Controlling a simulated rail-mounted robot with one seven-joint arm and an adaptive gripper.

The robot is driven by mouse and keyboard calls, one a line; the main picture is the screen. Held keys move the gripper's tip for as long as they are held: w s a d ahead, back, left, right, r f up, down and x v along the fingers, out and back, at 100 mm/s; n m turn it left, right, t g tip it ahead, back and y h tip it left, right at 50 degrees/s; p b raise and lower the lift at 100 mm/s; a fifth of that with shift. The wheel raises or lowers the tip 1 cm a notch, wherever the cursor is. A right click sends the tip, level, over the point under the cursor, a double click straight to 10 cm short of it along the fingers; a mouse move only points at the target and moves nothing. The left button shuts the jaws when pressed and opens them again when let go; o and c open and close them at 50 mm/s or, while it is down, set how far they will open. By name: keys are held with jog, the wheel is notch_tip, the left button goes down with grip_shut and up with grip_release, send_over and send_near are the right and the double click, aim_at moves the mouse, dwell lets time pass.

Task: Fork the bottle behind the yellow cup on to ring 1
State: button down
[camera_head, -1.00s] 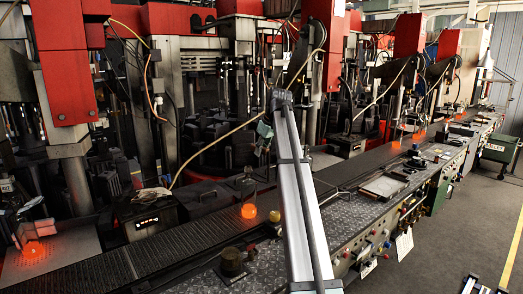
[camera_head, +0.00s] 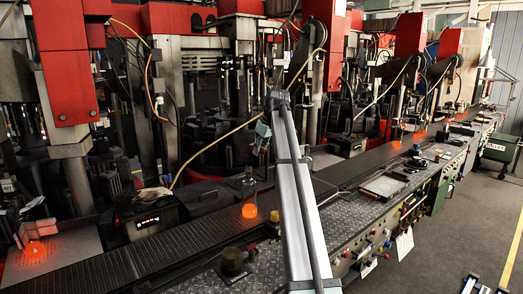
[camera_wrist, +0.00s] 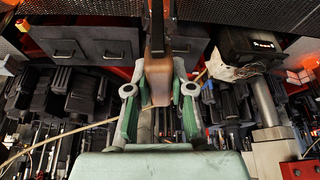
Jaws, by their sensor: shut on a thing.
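The handle's far end is not clear. I cannot pick out ring 1 with certainty.
A black box with a lit display (camera_head: 149,222) is behind the belt. A yellow hose (camera_head: 232,133) runs behind my gripper. Red-and-grey machines line the back.

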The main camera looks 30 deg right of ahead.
jog(key=shift+w+a+p, duration=0.1)
jog(key=shift+w+a, duration=0.25)
jog(key=shift+w, duration=0.65)
jog(key=shift+w+a+p, duration=0.1)
jog(key=shift+w+a, duration=0.25)
jog(key=shift+w, duration=0.65)
jog(key=shift+w+a+p, duration=0.1)
jog(key=shift+w+a, duration=0.25)
jog(key=shift+w, duration=0.65)
jog(key=shift+r+p, duration=0.45)
jog(key=shift+r, duration=0.4)
jog(key=shift+r, duration=0.1)
jog(key=shift+s+d+r+p, duration=0.25)
jog(key=shift+s+r+p, duration=0.7)
jog(key=shift+s+r, duration=0.4)
jog(key=shift+s+d+r+p, duration=0.3)
jog(key=shift+s+r+p, duration=0.7)
jog(key=shift+r, duration=0.6)
jog(key=shift+s+d+r+p, duration=0.25)
jog(key=shift+s+r+p, duration=0.6)
jog(key=shift+s+r, duration=0.55)
jog(key=shift+w+r, duration=0.1)
jog(key=shift+r, duration=0.15)
